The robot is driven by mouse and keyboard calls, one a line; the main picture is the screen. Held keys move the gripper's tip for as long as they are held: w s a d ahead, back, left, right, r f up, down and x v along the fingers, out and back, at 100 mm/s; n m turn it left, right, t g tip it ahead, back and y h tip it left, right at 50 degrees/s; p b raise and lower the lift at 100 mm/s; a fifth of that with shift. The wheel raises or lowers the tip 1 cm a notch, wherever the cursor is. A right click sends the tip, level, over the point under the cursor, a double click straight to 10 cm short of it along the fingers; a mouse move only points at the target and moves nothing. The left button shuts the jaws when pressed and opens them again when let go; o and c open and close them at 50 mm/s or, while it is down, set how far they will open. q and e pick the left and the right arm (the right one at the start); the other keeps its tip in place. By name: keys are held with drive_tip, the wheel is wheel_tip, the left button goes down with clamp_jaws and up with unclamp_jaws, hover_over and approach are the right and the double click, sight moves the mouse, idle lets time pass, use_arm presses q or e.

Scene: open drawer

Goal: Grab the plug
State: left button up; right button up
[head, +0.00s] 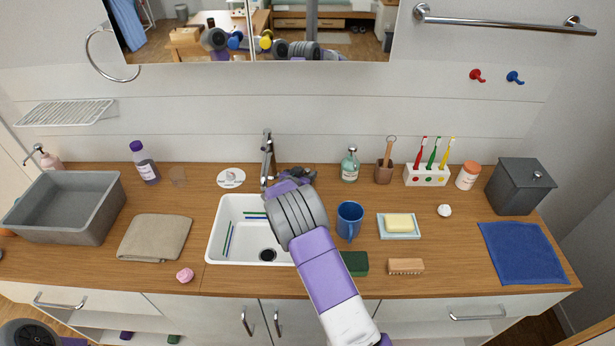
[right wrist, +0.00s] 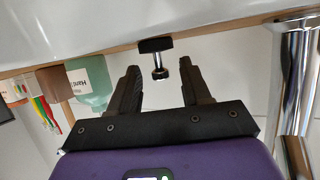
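The plug (right wrist: 156,46) shows in the right wrist view as a flat black disc with a small metal knob. It sits at the edge of the white sink surface, which appears upside down there. My right gripper (right wrist: 160,80) is open, with its two black fingers apart and the knob in line with the gap between them. Neither finger visibly touches the plug. In the head view, my right forearm and wrist cover the sink's right side, and I cannot make out the plug there. My left gripper is not in view.
The white sink (head: 222,243) holds toothbrush-like sticks. The faucet (head: 267,157) stands close beside my right gripper. A blue mug (head: 349,221), a soap dish (head: 398,236) and a green sponge (head: 355,263) are to the right. A folded towel (head: 155,237) lies left.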

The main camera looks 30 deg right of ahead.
clamp_jaws()
drive_tip(key=shift+r, duration=0.1)
